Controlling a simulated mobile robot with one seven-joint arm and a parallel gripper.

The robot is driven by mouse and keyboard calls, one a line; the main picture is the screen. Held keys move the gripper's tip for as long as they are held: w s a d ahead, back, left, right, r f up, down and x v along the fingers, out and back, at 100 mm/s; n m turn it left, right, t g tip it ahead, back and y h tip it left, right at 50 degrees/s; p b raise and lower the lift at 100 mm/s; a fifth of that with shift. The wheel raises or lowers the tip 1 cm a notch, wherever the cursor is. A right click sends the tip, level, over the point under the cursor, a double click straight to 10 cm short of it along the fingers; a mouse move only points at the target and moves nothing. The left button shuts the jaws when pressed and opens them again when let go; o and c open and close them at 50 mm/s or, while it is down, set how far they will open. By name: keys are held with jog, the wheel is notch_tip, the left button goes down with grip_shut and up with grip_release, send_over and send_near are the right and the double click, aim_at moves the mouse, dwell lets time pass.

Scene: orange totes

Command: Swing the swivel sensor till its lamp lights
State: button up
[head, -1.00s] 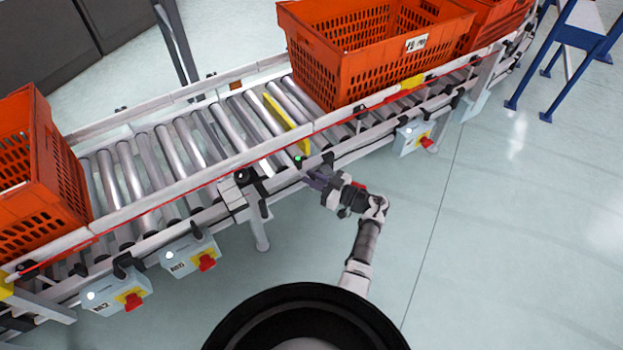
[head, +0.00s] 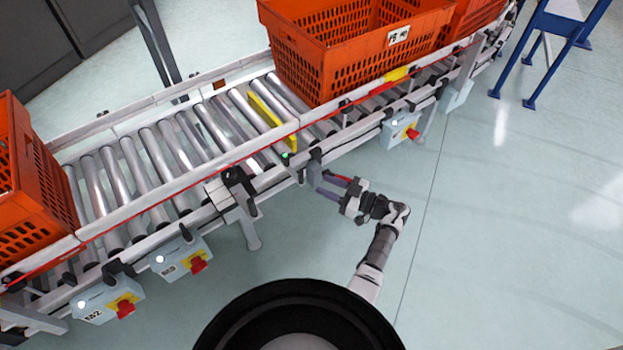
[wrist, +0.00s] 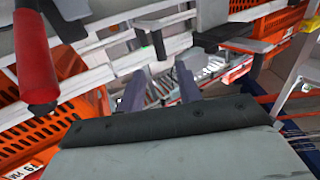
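The sensor is a small dark unit at the conveyor's near rail, and its lamp (head: 285,156) glows green in the head view. Its exact angle is too small to tell. My gripper (head: 320,183) is just right of and below the lamp in the head view, clear of the sensor. Its two fingers (wrist: 160,88) are spread apart in the wrist view, with nothing between them.
A roller conveyor (head: 157,147) runs across the view, with a yellow bar (head: 272,122) over its rollers. Orange totes stand at the left (head: 30,190) and upper right (head: 350,60). Control boxes with red buttons (head: 197,265) hang along the near side. Open floor lies at right.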

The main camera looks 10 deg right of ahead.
jog(key=shift+v, duration=2.3)
